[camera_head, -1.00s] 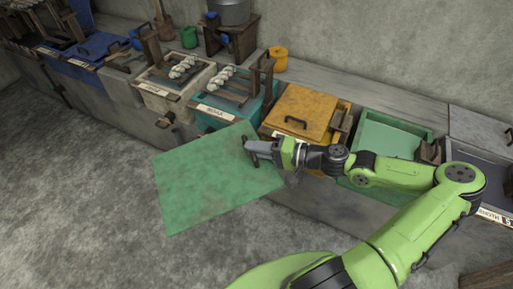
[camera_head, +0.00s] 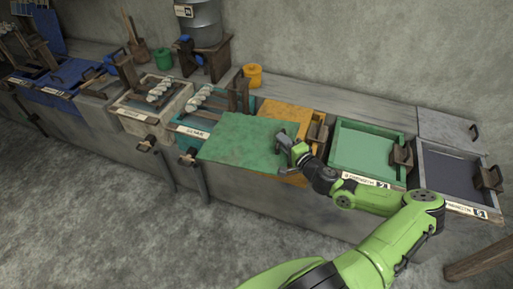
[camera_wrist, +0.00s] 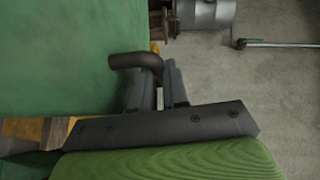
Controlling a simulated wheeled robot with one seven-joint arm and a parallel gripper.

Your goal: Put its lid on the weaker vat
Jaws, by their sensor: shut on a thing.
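My gripper (camera_head: 287,148) is shut on the dark handle of a flat green lid (camera_head: 238,142). In the wrist view the handle (camera_wrist: 130,61) sits between the fingers, and the lid (camera_wrist: 65,55) fills the left side. In the head view the lid covers part of the teal vat (camera_head: 182,128) and the orange vat (camera_head: 285,112); I cannot tell if it touches them. The open green vat (camera_head: 337,150), with pale green inside and a label marked 2, stands right of my gripper. Which vat is the weaker one cannot be read.
A dark open vat (camera_head: 455,207) stands at the right, with a grey lid (camera_head: 447,130) behind it. Wooden clamps stick up at several vat edges. A yellow pot (camera_head: 253,76) stands behind. The floor in front is clear.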

